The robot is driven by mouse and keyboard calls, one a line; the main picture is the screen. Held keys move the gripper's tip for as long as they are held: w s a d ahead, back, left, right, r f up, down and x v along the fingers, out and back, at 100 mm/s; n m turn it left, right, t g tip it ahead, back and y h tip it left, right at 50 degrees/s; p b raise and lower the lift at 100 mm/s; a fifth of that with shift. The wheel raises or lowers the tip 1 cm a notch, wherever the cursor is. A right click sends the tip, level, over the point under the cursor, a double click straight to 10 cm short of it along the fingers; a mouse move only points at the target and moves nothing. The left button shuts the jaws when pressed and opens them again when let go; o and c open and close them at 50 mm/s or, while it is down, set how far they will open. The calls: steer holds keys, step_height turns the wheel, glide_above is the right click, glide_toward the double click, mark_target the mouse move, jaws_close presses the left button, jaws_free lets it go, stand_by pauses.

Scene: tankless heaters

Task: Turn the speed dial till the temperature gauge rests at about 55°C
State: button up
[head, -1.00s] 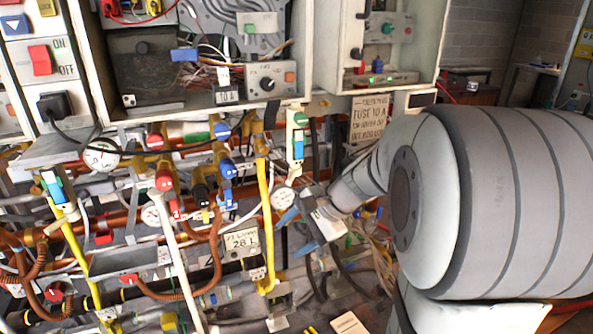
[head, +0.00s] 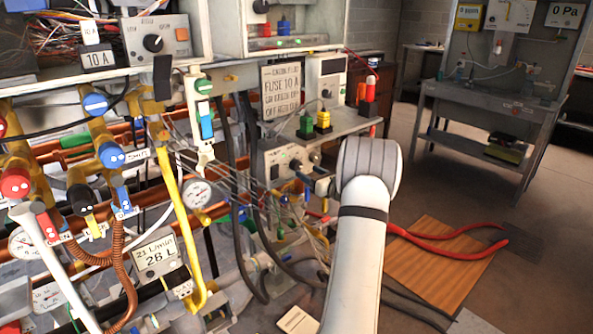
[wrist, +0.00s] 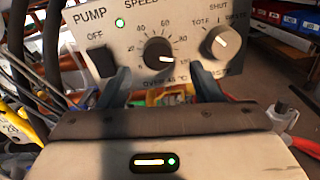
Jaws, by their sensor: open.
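The black speed dial (wrist: 158,54) is in the wrist view, on a pale panel (wrist: 85,28) marked PUMP and SPEED. Its white mark points roughly right. My gripper (wrist: 160,84) is open, with one dark finger on each side below the dial; I cannot tell whether they touch it. In the head view the panel (head: 268,160) and dial (head: 295,164) sit beside my gripper (head: 309,181). A round white gauge (head: 197,193) hangs left of the panel. Its scale is too small to read, and I cannot tell if it is the temperature gauge.
Dark hoses (head: 247,190) and a yellow pipe (head: 183,215) stand at left. A wooden board (head: 440,265) lies on the open floor at right.

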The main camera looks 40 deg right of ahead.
mark_target(299, 167)
steer(key=w, duration=0.5)
steer(key=shift+w+a, duration=0.2)
steer(key=shift+a, duration=0.1)
steer(key=c, duration=1)
